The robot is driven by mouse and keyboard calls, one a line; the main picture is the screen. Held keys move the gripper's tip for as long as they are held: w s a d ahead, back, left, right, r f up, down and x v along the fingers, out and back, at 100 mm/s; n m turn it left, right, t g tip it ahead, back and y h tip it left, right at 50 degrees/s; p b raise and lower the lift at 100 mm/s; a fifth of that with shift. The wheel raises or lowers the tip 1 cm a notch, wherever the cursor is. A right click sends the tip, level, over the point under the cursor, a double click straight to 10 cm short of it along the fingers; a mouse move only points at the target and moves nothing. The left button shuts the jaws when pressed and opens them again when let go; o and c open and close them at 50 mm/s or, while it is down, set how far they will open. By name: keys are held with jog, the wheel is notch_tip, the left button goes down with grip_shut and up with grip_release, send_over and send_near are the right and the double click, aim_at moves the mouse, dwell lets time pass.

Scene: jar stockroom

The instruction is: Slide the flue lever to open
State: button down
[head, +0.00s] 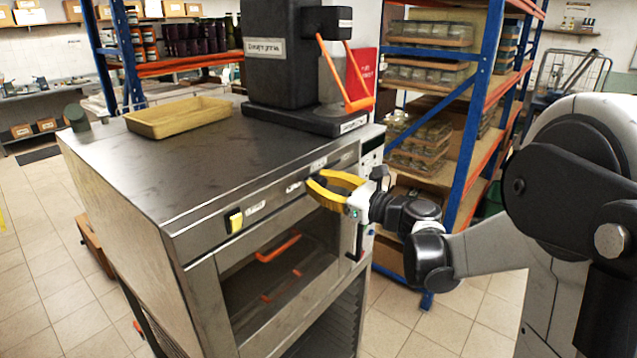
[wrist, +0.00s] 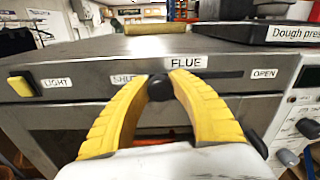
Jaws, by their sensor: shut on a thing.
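The flue lever is a dark round knob (wrist: 160,88) on a slot in the steel oven's front panel. The slot (wrist: 225,75) runs from a SHUT label (wrist: 125,79) at left to an OPEN label (wrist: 264,73) at right, with a FLUE label (wrist: 187,62) above. The knob sits near the SHUT end. My gripper (wrist: 160,90), with yellow fingers, is shut on the knob. In the head view my gripper (head: 312,186) reaches the oven's front panel from the right and its fingers hide the knob.
A yellow LIGHT switch (wrist: 20,86) is left of the slot. A control panel with dials (wrist: 307,128) is at right. The oven door with an orange handle (head: 278,247) is below.

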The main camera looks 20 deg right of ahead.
jog(key=w+d, duration=0.2)
jog(key=d, duration=0.1)
jog(key=w+d+b, duration=0.1)
jog(key=w+d, duration=0.1)
jog(key=d, duration=0.1)
jog(key=w+d, duration=0.2)
jog(key=d, duration=0.1)
jog(key=shift+w+d, duration=0.15)
jog(key=shift+w, duration=0.25)
jog(key=shift+w+d, duration=0.2)
jog(key=shift+d, duration=0.1)
jog(key=c, duration=1.2)
grip_release()
jog(key=shift+d, duration=0.1)
jog(key=shift+o, duration=0.5)
jog(key=shift+w+d, duration=0.1)
send_near(338, 161)
jog(key=v, duration=0.5)
jog(key=shift+d, duration=0.3)
